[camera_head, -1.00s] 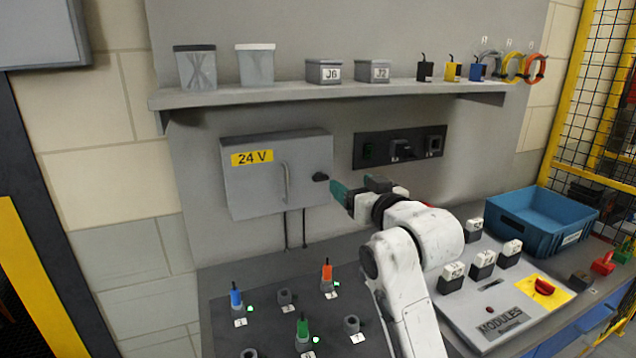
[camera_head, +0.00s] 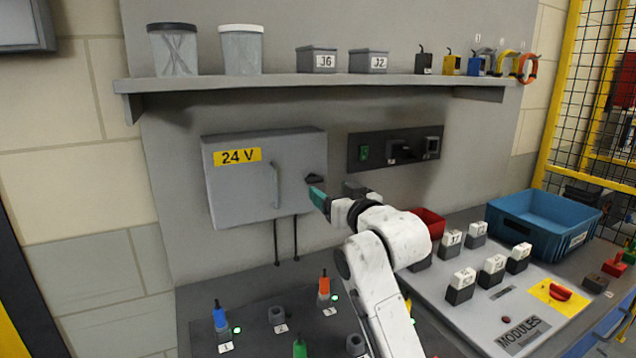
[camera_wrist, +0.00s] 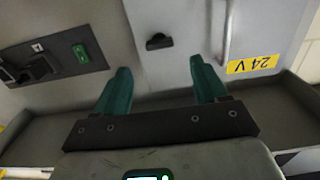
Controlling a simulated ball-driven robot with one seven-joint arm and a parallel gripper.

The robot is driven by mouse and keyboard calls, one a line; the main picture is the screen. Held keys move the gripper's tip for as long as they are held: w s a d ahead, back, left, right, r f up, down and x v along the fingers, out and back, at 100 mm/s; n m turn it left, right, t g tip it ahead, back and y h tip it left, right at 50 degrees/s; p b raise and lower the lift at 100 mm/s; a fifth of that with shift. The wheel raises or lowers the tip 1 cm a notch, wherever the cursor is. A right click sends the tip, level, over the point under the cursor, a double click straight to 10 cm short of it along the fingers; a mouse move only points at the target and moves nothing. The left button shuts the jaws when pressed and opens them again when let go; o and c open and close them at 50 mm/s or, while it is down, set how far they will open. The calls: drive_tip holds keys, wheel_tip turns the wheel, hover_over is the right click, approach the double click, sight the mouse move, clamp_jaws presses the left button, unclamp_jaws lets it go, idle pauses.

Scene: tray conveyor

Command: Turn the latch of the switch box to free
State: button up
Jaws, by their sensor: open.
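The switch box (camera_head: 240,185) is a grey box on the wall panel with a yellow "24 V" label and a vertical handle (camera_head: 275,184). Its latch (camera_head: 314,178) is a small black knob near the right edge of the door. In the wrist view the latch (camera_wrist: 159,41) shows ahead of the fingers, between their lines, and the box appears upside down. My gripper (camera_wrist: 163,80) has two green fingers, spread apart with nothing between them. In the head view my gripper (camera_head: 318,198) is just below the latch; the fingers do not visibly touch it.
A dark switch panel (camera_head: 395,149) is right of the box. A shelf (camera_head: 290,82) with tubs and small boxes runs above. Below are a bench with coloured plugs, a module board (camera_head: 517,334), a red bin (camera_head: 432,222) and a blue crate (camera_head: 507,222).

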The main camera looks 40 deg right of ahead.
sight(316, 180)
drive_tip(key=x, duration=0.7)
drive_tip(key=shift+w+p, duration=0.25)
drive_tip(key=shift+p, duration=0.1)
drive_tip(key=shift+c, duration=0.3)
drive_tip(key=c, duration=1)
